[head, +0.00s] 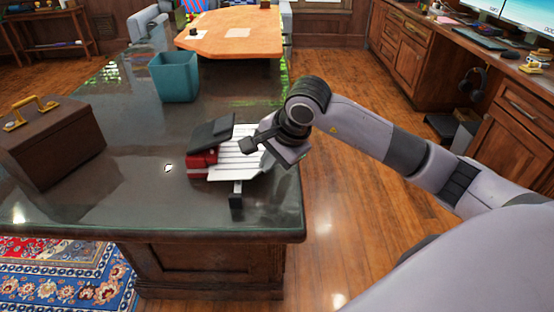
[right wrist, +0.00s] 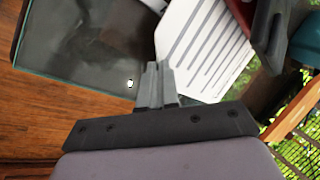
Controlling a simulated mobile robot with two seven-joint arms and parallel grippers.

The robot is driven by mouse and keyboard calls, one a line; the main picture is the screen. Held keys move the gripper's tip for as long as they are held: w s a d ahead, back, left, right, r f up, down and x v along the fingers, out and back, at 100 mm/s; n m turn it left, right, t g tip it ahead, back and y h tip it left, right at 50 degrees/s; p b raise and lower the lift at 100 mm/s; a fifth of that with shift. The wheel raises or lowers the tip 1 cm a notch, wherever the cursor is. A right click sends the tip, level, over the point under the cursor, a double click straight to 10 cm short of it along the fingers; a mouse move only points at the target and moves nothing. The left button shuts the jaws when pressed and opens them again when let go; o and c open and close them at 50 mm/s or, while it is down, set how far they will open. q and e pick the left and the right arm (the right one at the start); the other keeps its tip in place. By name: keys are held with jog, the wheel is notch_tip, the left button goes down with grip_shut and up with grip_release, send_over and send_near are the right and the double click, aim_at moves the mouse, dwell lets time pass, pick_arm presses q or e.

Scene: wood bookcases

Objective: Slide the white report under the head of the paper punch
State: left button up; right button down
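The white report (head: 238,158), printed with dark lines, lies beside the red and black paper punch (head: 203,165) on the dark desk top. Its left part meets the punch; whether its edge is under the black head (head: 211,133) cannot be told. My right gripper (head: 262,150) is at the report's right side. In the right wrist view its fingers (right wrist: 157,75) are close together at the edge of the report (right wrist: 195,50) and look shut on it. The punch's red body (right wrist: 241,12) and black lever (right wrist: 268,35) show beyond. My left gripper is not in view.
A small black and silver thing (head: 237,198) stands near the desk's front edge. A brown box with a gold handle (head: 52,140) is at the left, and a teal bin (head: 174,77) is behind the punch. The desk surface (head: 140,180) left of the punch is clear.

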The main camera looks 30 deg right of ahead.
jog(key=shift+w+a, duration=0.15)
jog(key=shift+a, duration=0.05)
dwell(0.6)
jog(key=c, duration=1.3)
grip_release()
jog(key=v, duration=0.7)
jog(key=shift+r, duration=0.1)
